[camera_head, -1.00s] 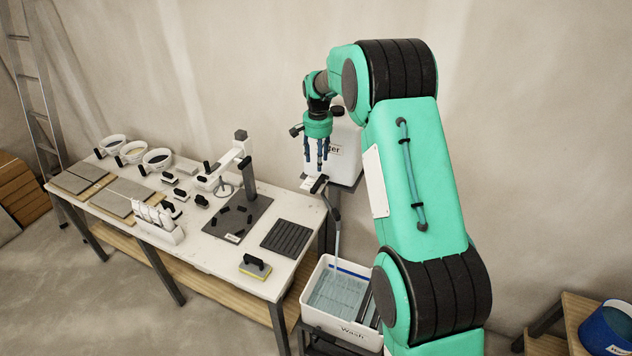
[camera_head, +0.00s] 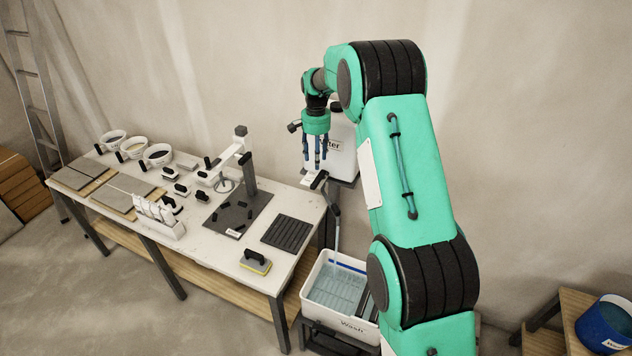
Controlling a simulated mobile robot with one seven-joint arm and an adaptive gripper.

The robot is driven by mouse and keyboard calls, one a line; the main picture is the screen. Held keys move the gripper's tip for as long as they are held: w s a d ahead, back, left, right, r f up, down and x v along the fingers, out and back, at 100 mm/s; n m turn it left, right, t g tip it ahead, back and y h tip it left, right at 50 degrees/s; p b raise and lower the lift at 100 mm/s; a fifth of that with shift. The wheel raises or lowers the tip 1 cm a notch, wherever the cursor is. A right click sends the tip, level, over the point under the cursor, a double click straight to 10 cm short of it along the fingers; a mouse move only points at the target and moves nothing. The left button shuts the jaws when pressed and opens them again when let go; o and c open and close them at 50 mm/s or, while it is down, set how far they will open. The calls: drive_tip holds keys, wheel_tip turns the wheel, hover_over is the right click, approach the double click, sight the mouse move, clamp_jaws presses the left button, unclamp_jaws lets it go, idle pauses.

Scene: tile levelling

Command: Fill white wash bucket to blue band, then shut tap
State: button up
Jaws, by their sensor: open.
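The white wash bucket (camera_head: 353,326), labelled "Wash", stands low beside the table's right end and holds bluish water (camera_head: 337,290). Part of its blue band (camera_head: 350,266) shows on the inner back wall, above the water surface. A pale stream (camera_head: 337,232) runs down into it from the tap (camera_head: 319,180), which has a dark lever, below the white water container (camera_head: 343,152). My gripper (camera_head: 316,168) is open and empty, pointing down just above the tap. My arm hides the bucket's right side and part of the container.
The white table (camera_head: 215,255) at left carries tiles, several small bowls, a grey mat with a stand, a black ribbed pad (camera_head: 287,234) and a yellow sponge float (camera_head: 255,263). A blue bucket (camera_head: 604,325) stands on a wooden step at lower right.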

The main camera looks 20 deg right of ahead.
sight(316, 183)
wheel_tip(316, 183, down, 12)
drive_tip(key=shift+p, duration=0.65)
clamp_jaws()
